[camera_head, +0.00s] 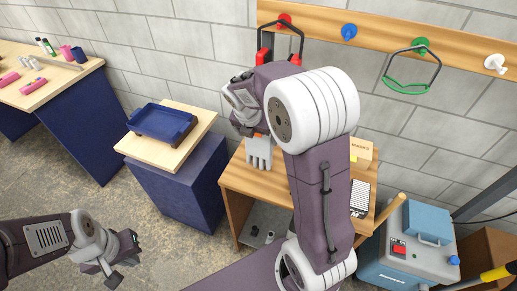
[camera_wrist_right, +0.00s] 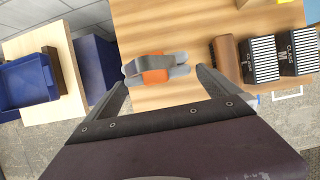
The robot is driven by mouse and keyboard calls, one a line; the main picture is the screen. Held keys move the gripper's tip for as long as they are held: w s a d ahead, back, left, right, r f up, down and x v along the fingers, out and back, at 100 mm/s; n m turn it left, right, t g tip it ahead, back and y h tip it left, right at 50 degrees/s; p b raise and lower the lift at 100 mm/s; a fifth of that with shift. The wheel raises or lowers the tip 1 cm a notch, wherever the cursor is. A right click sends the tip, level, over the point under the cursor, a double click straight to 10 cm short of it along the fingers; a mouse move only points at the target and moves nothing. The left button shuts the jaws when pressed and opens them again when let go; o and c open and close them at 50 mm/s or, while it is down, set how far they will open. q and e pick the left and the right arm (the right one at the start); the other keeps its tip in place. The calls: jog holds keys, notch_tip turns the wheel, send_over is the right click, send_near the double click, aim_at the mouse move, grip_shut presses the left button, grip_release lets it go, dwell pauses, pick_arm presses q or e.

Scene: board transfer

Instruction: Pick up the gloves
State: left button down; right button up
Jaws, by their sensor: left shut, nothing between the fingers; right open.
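The gloves (camera_head: 259,154) are grey and lie on the wooden bench (camera_head: 236,184) in the head view, just below my right gripper. In the right wrist view the gloves (camera_wrist_right: 178,71) show an orange part in the middle. My right gripper (camera_wrist_right: 163,80) is open; its two fingers are spread to either side of the gloves in that view, with nothing held. I cannot tell the height left between fingertips and gloves. In the head view my right arm hides part of the bench. My left gripper (camera_head: 128,246) is shut and empty at lower left, over the floor.
A blue tray (camera_head: 161,123) sits on a wood-topped blue stand to the left. Striped boxes (camera_wrist_right: 260,60) and a brown item (camera_wrist_right: 225,58) lie right of the gloves. A grey-blue machine (camera_head: 415,248) stands at right.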

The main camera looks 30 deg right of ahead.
aim_at(259, 141)
jog(key=shift+w+d+f, duration=0.15)
jog(key=shift+w+f, duration=0.2)
jog(key=shift+f, duration=0.2)
jog(key=x, duration=0.4)
jog(key=shift+d+f, duration=0.1)
jog(key=shift+f, duration=0.3)
jog(key=c, duration=1.3)
